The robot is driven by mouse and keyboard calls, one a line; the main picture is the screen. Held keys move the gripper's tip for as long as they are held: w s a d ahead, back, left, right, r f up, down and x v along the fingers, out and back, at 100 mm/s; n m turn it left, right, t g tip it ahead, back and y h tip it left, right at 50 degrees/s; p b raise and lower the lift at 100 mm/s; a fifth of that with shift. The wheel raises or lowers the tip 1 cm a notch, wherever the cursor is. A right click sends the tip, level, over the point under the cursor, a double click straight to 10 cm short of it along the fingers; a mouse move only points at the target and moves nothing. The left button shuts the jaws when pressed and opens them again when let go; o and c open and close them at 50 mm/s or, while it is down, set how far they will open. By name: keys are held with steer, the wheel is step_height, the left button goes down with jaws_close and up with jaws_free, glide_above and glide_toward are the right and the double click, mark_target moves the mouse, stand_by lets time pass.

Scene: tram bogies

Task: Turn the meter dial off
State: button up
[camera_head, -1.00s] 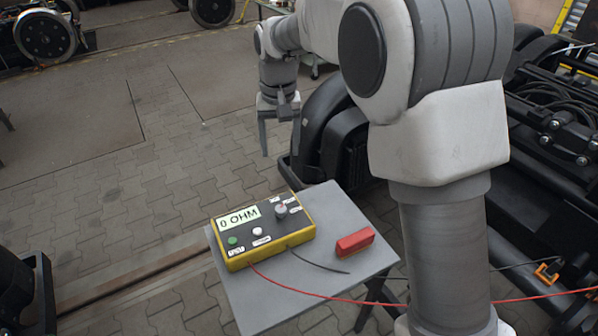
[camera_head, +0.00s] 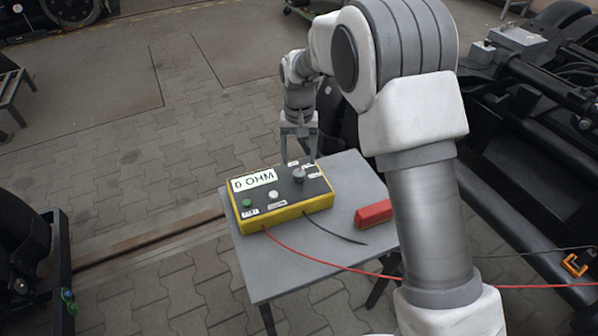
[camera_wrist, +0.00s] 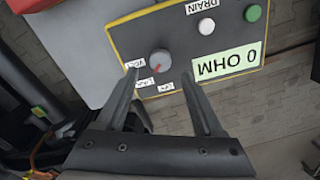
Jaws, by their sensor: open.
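The meter (camera_head: 282,200) is a yellow box with a dark top on a small grey table. Its display reads "0 OHM". The grey dial (camera_head: 298,175) sits at the meter's far right corner, with several small labels around it. My gripper (camera_head: 299,162) is open and empty, pointing down at the dial's far side. In the wrist view its fingertips (camera_wrist: 160,73) lie to either side of the dial's picture position. I cannot tell whether they touch anything.
A green button (camera_head: 247,203) and a white button (camera_head: 273,195) are on the meter. A red block (camera_head: 374,214) lies on the grey table (camera_head: 300,262). Red and black cables run from the meter. Black bogie parts stand at the right.

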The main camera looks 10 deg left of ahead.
mark_target(299, 171)
steer(key=shift+f+b, duration=0.5)
steer(key=shift+f, duration=1.75)
jaws_close()
